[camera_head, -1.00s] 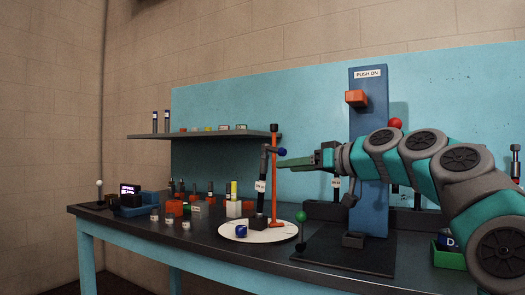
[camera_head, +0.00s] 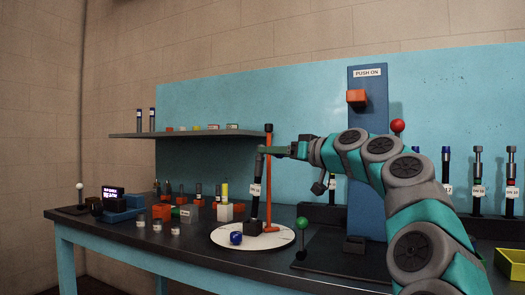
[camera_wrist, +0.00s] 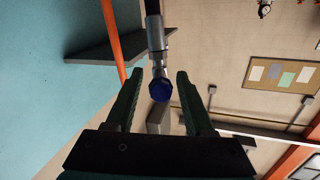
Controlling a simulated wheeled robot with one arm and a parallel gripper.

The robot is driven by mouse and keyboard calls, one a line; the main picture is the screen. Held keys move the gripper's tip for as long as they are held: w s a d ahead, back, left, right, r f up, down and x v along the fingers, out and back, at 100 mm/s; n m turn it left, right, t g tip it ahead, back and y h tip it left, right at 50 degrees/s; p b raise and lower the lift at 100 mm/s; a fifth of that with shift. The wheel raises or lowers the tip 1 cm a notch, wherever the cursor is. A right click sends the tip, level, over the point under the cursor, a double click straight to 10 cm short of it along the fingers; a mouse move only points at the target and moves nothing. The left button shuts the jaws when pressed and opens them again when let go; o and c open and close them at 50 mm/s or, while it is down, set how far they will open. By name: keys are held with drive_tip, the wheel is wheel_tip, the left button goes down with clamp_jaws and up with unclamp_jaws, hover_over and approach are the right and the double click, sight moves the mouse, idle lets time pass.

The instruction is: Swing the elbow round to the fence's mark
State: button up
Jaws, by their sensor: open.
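A dark hose (camera_head: 256,190) with a white label stands on a round white plate (camera_head: 225,243) in the head view. In the wrist view its metal elbow (camera_wrist: 157,60) ends in a blue hexagonal cap (camera_wrist: 160,90). My gripper (camera_wrist: 158,78) is open, with one finger on each side of the blue cap and visible gaps. In the head view my gripper (camera_head: 268,150) is at the hose's top and hides the elbow there. An orange post (camera_head: 268,190) stands close beside the hose; I cannot make out a mark on it.
A blue fitting (camera_head: 236,238) lies on the plate. A green-knobbed lever (camera_head: 302,232) and a blue column (camera_head: 367,130) stand to the right. A shelf (camera_head: 190,134) is behind. Small blocks and jars crowd the bench at left; several hoses stand at far right.

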drive_tip(key=shift+p+x, duration=0.55)
drive_tip(key=shift+x, duration=1.5)
drive_tip(key=shift+f, duration=0.1)
drive_tip(key=c, duration=0.7)
drive_tip(key=shift+s+d, duration=0.1)
